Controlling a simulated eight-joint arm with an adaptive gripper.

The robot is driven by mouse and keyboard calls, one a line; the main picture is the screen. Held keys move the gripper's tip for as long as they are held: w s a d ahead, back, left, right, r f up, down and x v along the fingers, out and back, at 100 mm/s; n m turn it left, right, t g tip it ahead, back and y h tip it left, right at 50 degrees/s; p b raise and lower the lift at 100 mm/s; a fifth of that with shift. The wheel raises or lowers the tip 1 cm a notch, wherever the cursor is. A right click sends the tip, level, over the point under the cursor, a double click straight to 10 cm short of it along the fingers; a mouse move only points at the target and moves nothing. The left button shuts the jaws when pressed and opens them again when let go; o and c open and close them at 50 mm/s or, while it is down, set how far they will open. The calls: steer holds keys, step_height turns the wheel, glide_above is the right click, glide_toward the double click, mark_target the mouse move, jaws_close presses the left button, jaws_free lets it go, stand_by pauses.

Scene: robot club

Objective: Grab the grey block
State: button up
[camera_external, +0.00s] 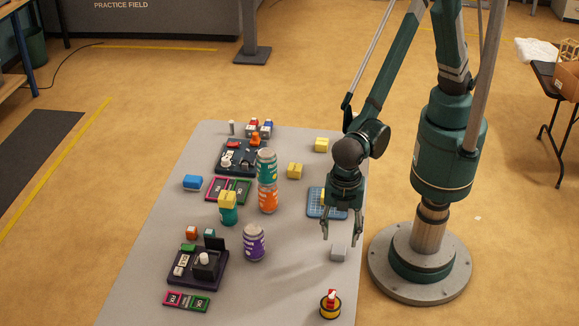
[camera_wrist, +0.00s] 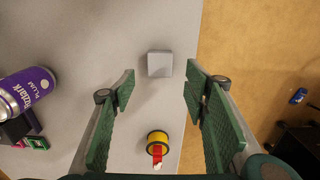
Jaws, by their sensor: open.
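The grey block (camera_external: 338,254) lies on the grey table near its right edge. My gripper (camera_external: 341,234) is above the table, just above and behind the block in the external view, with its fingers pointing down. In the wrist view the grey block (camera_wrist: 160,64) shows between and a little beyond the two fingertips of my gripper (camera_wrist: 160,82). The fingers are wide apart, nothing is between them, and they do not appear to touch the block.
A yellow-and-black round item with a red top (camera_external: 330,303) stands close in front of the block. A purple can (camera_external: 254,242) stands to the left. A blue mat (camera_external: 327,203) lies behind. The table around the block is clear.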

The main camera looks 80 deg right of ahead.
mark_target(338, 247)
steer(key=shift+f, duration=1.15)
steer(key=shift+d+f+b, duration=0.1)
steer(key=shift+f+b, duration=0.55)
steer(key=shift+f, duration=1.95)
steer(key=c, duration=1.2)
steer(key=shift+r+p, duration=0.75)
steer(key=shift+r, duration=4.3)
